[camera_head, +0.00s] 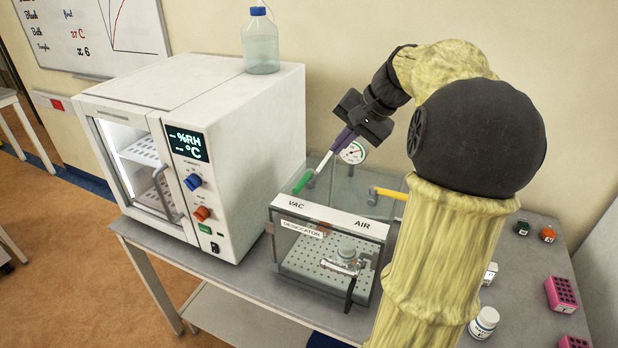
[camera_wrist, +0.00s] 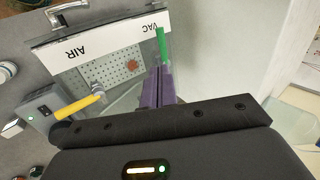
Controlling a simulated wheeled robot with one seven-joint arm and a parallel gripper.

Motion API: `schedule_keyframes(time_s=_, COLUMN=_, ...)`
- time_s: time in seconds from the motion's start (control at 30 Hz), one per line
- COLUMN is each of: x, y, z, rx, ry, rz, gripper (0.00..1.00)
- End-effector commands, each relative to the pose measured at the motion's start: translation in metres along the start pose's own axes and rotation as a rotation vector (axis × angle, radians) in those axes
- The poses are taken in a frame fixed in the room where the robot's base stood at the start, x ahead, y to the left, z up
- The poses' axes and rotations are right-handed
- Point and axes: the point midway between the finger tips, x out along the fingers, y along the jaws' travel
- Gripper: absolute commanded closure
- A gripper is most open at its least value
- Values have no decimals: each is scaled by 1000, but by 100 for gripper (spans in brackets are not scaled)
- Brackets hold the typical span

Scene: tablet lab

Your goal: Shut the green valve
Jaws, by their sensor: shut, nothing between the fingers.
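The green valve lever (camera_head: 302,182) is at the top left of the clear desiccator box (camera_head: 328,224), by the VAC label, and slants in the head view. In the wrist view the green lever (camera_wrist: 162,45) lies just beyond my fingertips. My gripper (camera_head: 335,150) has purple fingers, which are closed together and empty. In the wrist view my gripper (camera_wrist: 161,69) is close to the lever's near end. I cannot tell whether the fingers touch the lever.
A yellow valve lever (camera_head: 390,193) is on the AIR side, right of the green one. A pressure gauge (camera_head: 352,153) stands behind the box. A white humidity chamber (camera_head: 200,140) is at the left, with a bottle (camera_head: 261,42) on top. A white jar (camera_head: 484,322) stands at the right.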

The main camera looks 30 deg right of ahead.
Motion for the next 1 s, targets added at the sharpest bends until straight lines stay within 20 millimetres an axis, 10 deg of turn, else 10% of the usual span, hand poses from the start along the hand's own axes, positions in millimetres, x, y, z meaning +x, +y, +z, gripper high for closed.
schedule_keyframes(time_s=0.53, x=1, y=0, z=-3, rx=9, ry=-2, rz=-14, gripper=100)
schedule_keyframes(time_s=1.0, x=76, y=-2, z=-2, rx=10, ry=-5, rz=-14, gripper=100)
